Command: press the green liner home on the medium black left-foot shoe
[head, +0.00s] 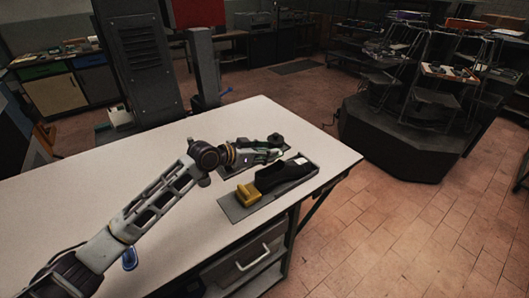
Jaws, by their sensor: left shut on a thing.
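A black shoe (284,176) lies in a grey holder (236,212) near the right edge of the white table. My left gripper (268,155) is just behind and left of the shoe, low over the table. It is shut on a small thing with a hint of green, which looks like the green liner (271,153). The fingers hide most of it, and I cannot tell whether it touches the shoe. My right gripper is not in view.
A blue item (129,258) lies at the table's near left. The white tabletop (300,125) is mostly clear. A dark rack (420,100) stands beyond the right edge, across the tiled floor.

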